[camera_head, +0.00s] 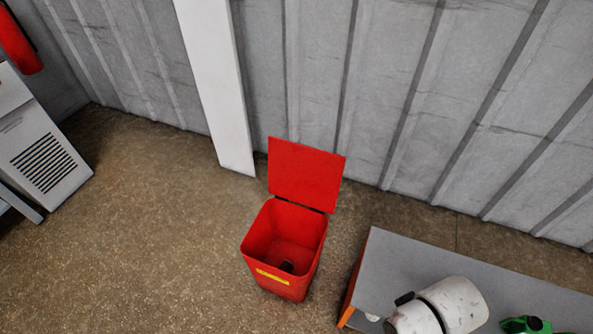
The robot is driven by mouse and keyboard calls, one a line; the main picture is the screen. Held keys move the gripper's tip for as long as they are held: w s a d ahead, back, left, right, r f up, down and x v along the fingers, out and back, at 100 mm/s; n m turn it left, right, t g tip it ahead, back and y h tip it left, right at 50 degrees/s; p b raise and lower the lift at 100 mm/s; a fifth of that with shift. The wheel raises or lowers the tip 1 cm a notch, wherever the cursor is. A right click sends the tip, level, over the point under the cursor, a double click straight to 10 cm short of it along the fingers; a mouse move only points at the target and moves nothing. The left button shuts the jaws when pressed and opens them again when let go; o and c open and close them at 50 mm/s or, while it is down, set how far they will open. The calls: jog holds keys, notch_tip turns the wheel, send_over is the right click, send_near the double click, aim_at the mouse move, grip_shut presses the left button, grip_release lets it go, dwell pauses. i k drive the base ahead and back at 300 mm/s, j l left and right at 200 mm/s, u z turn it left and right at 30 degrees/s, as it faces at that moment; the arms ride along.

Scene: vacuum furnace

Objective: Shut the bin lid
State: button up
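A red bin (285,284) stands on the floor near the wall, with a yellow label on its front. Its red lid (305,175) is open, standing up from the hinge at the back edge. My gripper is not in view.
A grey-topped bench (385,262) with an orange side is right of the bin, and a green object (526,324) is by its near edge. A white post (216,90) and corrugated wall are behind. A white vented cabinet (45,155) stands left. Floor left of the bin is clear.

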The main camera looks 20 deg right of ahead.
aim_at(309, 176)
jog(key=i+j+u, duration=1.05)
jog(key=i, duration=0.25)
jog(key=i+j, duration=0.1)
jog(key=i, duration=0.75)
jog(key=i+j, duration=0.15)
jog(key=i, duration=0.7)
jog(key=i+z, duration=0.6)
jog(key=z, duration=0.25)
jog(key=i+j+z, duration=0.15)
jog(key=i+z, duration=0.4)
jog(key=z, duration=0.25)
jog(key=i+z, duration=0.15)
jog(key=z, duration=0.3)
jog(key=i+j+z, duration=0.1)
jog(key=z, duration=0.3)
jog(key=i+j+z, duration=0.15)
jog(key=z, duration=0.25)
jog(key=i+j+z, duration=0.1)
jog(key=z, duration=0.35)
jog(key=i+j+z, duration=0.2)
jog(key=j+z, duration=0.25)
jog(key=i+j+z, duration=0.15)
jog(key=z, duration=0.3)
jog(key=j+z, duration=1.1)
jog(key=j, duration=0.3)
jog(key=k+j+z, duration=0.1)
jog(key=j+z, duration=0.15)
jog(key=j, duration=0.3)
